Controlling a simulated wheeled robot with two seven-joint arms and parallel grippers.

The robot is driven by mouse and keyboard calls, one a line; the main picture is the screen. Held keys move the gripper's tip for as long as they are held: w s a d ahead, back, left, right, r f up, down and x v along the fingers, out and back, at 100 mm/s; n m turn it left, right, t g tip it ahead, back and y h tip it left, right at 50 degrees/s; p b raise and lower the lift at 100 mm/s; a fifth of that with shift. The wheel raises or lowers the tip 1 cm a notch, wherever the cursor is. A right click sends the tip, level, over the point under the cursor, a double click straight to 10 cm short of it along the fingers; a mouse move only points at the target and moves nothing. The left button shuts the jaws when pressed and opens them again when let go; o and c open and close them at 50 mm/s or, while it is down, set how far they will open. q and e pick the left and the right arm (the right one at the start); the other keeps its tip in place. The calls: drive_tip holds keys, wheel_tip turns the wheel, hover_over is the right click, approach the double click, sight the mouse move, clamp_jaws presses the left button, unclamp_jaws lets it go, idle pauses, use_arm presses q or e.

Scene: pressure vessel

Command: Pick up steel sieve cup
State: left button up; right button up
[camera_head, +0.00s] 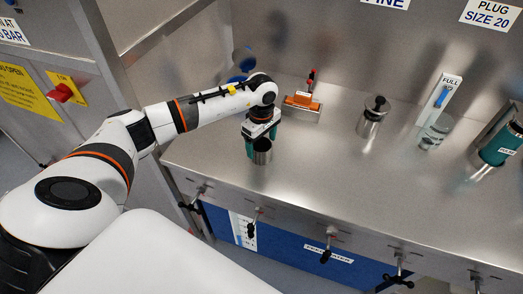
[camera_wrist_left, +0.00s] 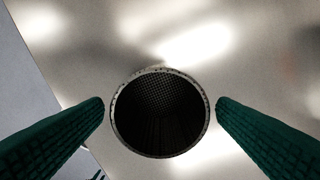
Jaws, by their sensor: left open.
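The steel sieve cup (camera_head: 262,152) stands upright on the steel bench near its left front edge. In the left wrist view its round open mouth shows, with a dark perforated inside and a thin metal rim (camera_wrist_left: 160,153). My left gripper (camera_head: 254,146) reaches down over it from above. Its two green fingers (camera_wrist_left: 160,110) are open, one on each side of the cup, with a small gap showing between each fingertip and the rim. The head view partly hides the cup behind the gripper. My right gripper is not in view.
A small orange-topped block (camera_head: 301,103) with a red piece stands behind the gripper. A dark-topped metal vessel (camera_head: 374,115), a clear round object (camera_head: 434,133) by a "FULL" gauge (camera_head: 440,99) and a teal cylinder (camera_head: 500,146) stand right. Clamp handles line the bench front. The middle front is clear.

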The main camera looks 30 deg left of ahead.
use_arm(q)
drive_tip(key=shift+c, duration=0.2)
drive_tip(key=shift+r, duration=0.1)
drive_tip(key=c, duration=1.3)
